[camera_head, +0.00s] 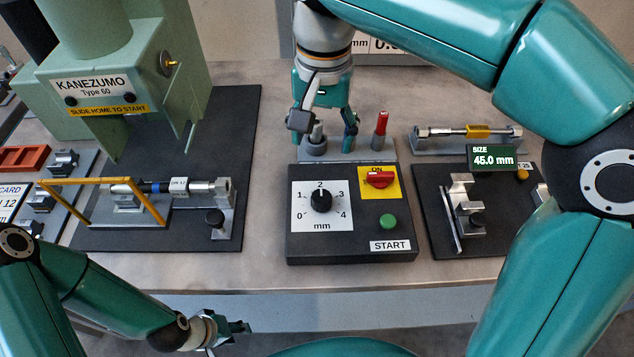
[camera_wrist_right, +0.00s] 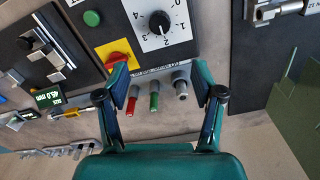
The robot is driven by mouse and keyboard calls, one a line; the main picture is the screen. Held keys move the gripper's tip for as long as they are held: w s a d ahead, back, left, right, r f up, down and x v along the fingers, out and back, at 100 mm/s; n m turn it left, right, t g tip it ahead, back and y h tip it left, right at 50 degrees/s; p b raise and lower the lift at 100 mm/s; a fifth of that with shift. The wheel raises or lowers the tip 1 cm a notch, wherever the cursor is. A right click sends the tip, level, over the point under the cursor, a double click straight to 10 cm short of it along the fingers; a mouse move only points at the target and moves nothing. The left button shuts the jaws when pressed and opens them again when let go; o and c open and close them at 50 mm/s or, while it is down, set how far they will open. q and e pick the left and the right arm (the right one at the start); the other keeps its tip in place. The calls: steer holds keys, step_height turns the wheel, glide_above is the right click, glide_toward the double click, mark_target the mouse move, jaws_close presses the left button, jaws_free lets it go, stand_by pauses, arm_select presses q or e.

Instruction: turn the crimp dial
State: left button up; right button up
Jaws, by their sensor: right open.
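The crimp dial (camera_head: 321,201) is a black round knob on a white plate marked 0 to 4 mm, on the dark control box (camera_head: 300,248). Its white mark points up at about 2. It also shows upside down in the right wrist view (camera_wrist_right: 159,23). My right gripper (camera_head: 328,128) is open behind the box, above the pins. In the wrist view its fingers (camera_wrist_right: 161,84) stand apart, with the pins between and beyond them, and the dial is clear of them. My left gripper (camera_head: 232,327) is low at the table's front edge, away from the dial; its jaws are unclear.
A red ON switch (camera_head: 379,180) and a green START button (camera_head: 388,221) sit beside the dial. Upright pins, one with a red handle (camera_head: 381,122), stand behind the box. A green press (camera_head: 100,85) is at left, and a fixture with a 45.0 mm display (camera_head: 493,158) at right.

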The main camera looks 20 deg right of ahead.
mark_target(321, 196)
step_height(321, 196, down, 16)
steer(key=shift+r, duration=0.1)
stand_by(0.4)
steer(key=c, duration=1)
steer(key=shift+a, duration=0.15)
steer(key=shift+c, duration=0.7)
